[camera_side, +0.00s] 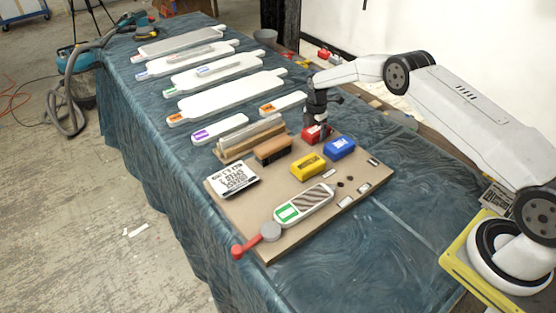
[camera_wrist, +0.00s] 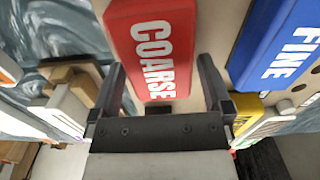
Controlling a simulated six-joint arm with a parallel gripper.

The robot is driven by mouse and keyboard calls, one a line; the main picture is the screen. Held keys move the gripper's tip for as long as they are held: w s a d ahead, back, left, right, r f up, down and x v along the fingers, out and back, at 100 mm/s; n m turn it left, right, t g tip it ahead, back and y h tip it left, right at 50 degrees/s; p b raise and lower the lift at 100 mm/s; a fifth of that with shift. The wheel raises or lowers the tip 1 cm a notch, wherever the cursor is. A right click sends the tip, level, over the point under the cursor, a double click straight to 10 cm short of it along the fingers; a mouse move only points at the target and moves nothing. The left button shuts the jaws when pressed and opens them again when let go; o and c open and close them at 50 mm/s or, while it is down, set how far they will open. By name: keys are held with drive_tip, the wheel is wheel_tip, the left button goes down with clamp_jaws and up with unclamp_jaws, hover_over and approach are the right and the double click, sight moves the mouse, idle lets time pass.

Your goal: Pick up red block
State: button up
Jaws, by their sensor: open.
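The red block (camera_wrist: 150,45), marked COARSE, lies on the tan board in the wrist view, just beyond and between my open fingers. In the side view the red block (camera_side: 317,132) sits at the board's far end, partly hidden by my gripper. My gripper (camera_side: 317,118) is right above it, pointing down. In the wrist view my gripper (camera_wrist: 163,80) has its two fingers spread, with the block's near end between them. I cannot tell whether the fingers touch the block.
A blue block (camera_side: 339,148) marked FINE stands close beside the red block. A yellow block (camera_side: 309,167), a brown brush-like block (camera_side: 272,151) and a wooden rack (camera_side: 250,138) are also on the board (camera_side: 240,216). White paddle-shaped boards (camera_side: 232,94) lie further back on the blue cloth.

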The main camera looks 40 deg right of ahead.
drive_tip(key=shift+f, duration=0.3)
drive_tip(key=c, duration=1.1)
drive_tip(key=shift+r, duration=0.2)
